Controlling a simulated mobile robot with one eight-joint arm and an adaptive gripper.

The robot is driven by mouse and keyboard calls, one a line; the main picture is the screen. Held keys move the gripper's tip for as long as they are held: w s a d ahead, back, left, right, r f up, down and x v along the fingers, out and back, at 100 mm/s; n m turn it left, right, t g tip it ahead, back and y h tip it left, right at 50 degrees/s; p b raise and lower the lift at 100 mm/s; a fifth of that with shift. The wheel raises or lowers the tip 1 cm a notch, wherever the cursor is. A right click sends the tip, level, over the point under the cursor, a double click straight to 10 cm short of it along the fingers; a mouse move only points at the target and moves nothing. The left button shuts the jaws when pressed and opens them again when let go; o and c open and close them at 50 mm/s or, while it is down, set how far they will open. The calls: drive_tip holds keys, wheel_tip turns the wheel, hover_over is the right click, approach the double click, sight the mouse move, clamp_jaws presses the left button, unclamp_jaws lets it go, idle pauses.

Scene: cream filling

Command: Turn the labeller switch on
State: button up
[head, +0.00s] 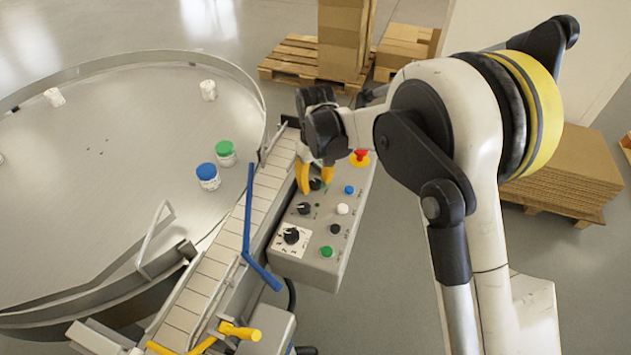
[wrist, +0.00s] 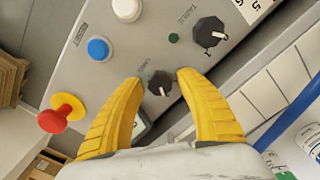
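The grey control panel (head: 308,262) stands beside the conveyor, with three black rotary knobs along its left side. The farthest knob (head: 316,184) is partly hidden by my gripper (head: 315,186), whose yellow fingers reach down over it. In the wrist view this small black knob (wrist: 160,87) sits between the two fingertips of my gripper (wrist: 161,76), with gaps showing on both sides. The fingers are open and hold nothing. The lettering beside this knob is too small to read surely. A second knob (wrist: 209,32), marked by a word like "TABLE", lies beyond the fingertips.
Panel buttons are blue (head: 349,190), white (head: 342,209), dark (head: 335,229) and green (head: 326,251). A red emergency button (head: 361,155) stands out at the far end. The conveyor (head: 240,225) and a blue rail (head: 248,220) run along the panel's left. Jars stand on the round table (head: 110,170).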

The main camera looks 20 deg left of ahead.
sight(315, 183)
drive_tip(key=shift+r, duration=0.1)
wheel_tip(315, 183, up, 12)
drive_tip(key=shift+f, duration=0.1)
idle(0.5)
drive_tip(key=shift+s, duration=0.1)
idle(0.3)
